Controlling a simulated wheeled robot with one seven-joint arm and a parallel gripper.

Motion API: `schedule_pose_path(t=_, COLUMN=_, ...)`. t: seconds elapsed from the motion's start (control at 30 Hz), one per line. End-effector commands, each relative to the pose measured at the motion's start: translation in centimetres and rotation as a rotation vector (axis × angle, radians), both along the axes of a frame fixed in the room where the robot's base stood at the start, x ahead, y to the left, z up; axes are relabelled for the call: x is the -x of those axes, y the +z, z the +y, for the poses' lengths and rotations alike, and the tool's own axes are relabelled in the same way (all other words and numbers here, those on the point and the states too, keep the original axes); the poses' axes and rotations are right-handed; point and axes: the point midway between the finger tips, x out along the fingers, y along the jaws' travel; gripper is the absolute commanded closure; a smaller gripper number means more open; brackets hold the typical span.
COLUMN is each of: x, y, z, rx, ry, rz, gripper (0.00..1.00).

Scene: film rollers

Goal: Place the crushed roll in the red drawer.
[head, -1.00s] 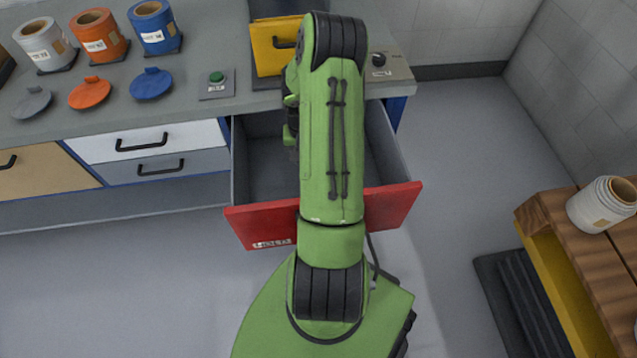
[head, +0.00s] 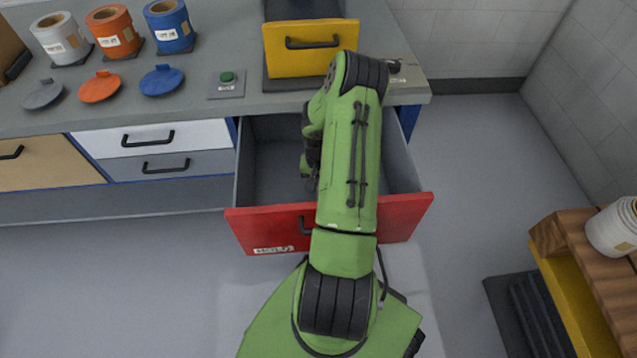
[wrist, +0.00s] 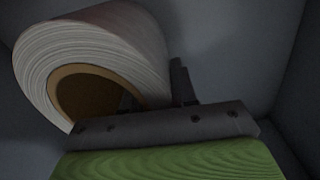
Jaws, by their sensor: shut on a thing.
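The red drawer (head: 270,229) is pulled open under the grey bench, and its grey inside shows on both sides of my arm. In the wrist view, a white roll (wrist: 90,45) with a brown core is at upper left, its end looking oval. My gripper (wrist: 168,100) is shut on the roll's wall at its right side. Dark grey walls surround it, like the drawer's inside. In the head view my green arm reaches over the drawer front and hides the roll and most of the gripper. I cannot tell whether the roll touches the drawer floor.
A yellow-fronted box (head: 300,60) stands on the bench above the drawer. A green button (head: 227,78) is to its left. A wooden-topped stand (head: 575,235) with another white roll (head: 615,228) is at right.

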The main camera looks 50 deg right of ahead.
Motion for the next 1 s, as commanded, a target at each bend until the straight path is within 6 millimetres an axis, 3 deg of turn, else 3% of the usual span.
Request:
schedule_pose_path(t=0.13, x=0.0, y=-0.3, z=-0.1, rx=0.002, ry=0.0, rz=0.0, gripper=1.0)
schedule_pose_path(t=0.17, x=0.0, y=-0.3, z=0.0, rx=-0.001, ry=0.0, rz=0.001, gripper=0.68)
schedule_pose_path(t=0.3, x=0.0, y=-0.2, z=0.0, rx=-0.001, ry=0.0, rz=0.001, gripper=0.47)
schedule_pose_path(t=0.57, x=0.0, y=-0.2, z=0.0, rx=0.0, ry=0.0, rz=0.0, gripper=0.47)
schedule_pose_path(t=0.67, x=0.0, y=0.8, z=0.0, rx=0.002, ry=0.001, rz=-0.001, gripper=0.47)
schedule_pose_path(t=1.0, x=0.0, y=9.7, z=0.0, rx=0.004, ry=0.001, rz=0.0, gripper=0.47)
